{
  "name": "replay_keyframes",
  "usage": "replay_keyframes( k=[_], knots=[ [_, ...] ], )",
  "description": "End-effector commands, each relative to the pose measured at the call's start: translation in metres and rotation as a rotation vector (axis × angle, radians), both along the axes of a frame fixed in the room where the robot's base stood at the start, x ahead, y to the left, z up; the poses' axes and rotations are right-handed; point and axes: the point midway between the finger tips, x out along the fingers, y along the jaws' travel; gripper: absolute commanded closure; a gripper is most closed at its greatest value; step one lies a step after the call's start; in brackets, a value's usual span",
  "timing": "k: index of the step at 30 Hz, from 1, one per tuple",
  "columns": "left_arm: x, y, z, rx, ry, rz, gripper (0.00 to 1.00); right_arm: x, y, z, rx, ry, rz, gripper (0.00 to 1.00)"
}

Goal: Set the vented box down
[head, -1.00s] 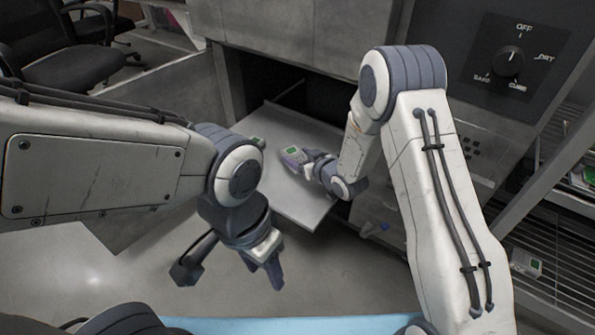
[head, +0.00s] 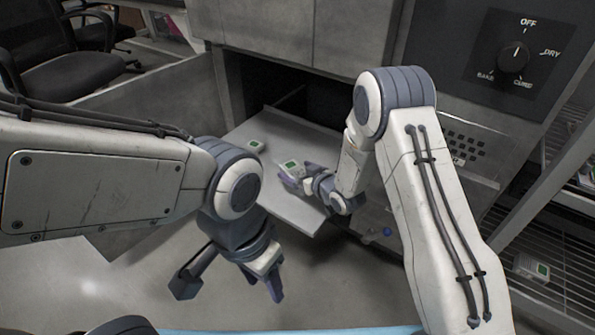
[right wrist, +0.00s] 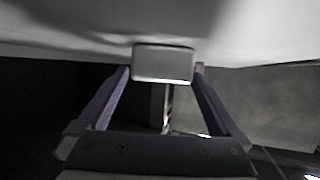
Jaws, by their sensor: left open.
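The vented box (head: 290,166) is a small pale box with a green label, on or just above the grey tray (head: 300,215). My right gripper (head: 296,175) is at the box, its purple fingers on either side. In the right wrist view the box (right wrist: 163,64) fills the space between the fingertips, close against the tray surface. The fingers look closed on its sides, but the exact contact is hard to see. My left gripper (head: 262,282) is open and empty, pointing down over the floor, clear of the tray.
The tray sticks out from a dark opening in a grey cabinet with a dial panel (head: 515,55). A wire rack at the right holds another box (head: 531,268). The tray's front part is bare.

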Motion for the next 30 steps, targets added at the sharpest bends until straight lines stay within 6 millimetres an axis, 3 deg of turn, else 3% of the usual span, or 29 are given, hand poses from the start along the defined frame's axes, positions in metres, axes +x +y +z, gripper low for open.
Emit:
replay_keyframes(
  k=[5,8,21,26,30],
  knots=[
    [0.000,0.000,0.004,0.000,0.000,0.000,0.50,-0.001,-0.001,0.005,0.000,0.001,0.000,0.00],
    [0.000,0.000,0.011,0.000,0.000,0.000,0.50,-0.012,-0.008,0.011,-0.001,0.003,0.000,0.00],
    [0.000,0.000,0.041,0.000,0.000,0.000,0.50,-0.081,-0.051,0.044,-0.001,0.003,-0.003,0.00],
    [0.000,0.000,0.044,0.000,0.000,0.000,0.50,-0.092,-0.057,0.049,-0.002,0.002,-0.001,0.00],
    [0.000,0.000,0.045,0.000,0.000,0.000,0.50,-0.095,-0.050,0.056,-0.053,0.036,0.015,0.00]
  ],
)
